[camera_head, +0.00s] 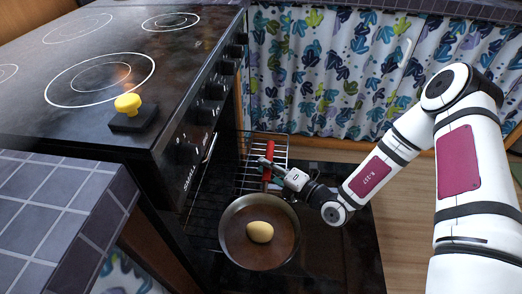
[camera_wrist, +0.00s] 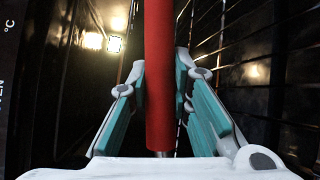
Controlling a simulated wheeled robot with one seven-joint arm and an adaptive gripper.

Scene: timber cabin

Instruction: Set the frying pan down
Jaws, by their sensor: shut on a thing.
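The frying pan (camera_head: 242,253) is dark and round, with a red handle (camera_head: 267,161) that points toward the back of the head view. A yellowish, potato-like thing (camera_head: 260,231) lies in the pan. The pan appears level, over the lowered oven door beside the wire rack; I cannot tell whether it touches either. My gripper (camera_head: 272,169) is shut on the red handle. In the wrist view the handle (camera_wrist: 159,70) runs upright between the teal finger pads of my gripper (camera_wrist: 161,85). The pan's bowl is out of the wrist view.
The open oven has a wire rack (camera_head: 257,148) and a lowered dark door (camera_head: 340,250). The black stove top (camera_head: 70,100) at left carries a black block with a yellow knob (camera_head: 128,104). A tiled counter (camera_head: 50,215) is at front left. A leaf-patterned curtain (camera_head: 330,70) hangs behind.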

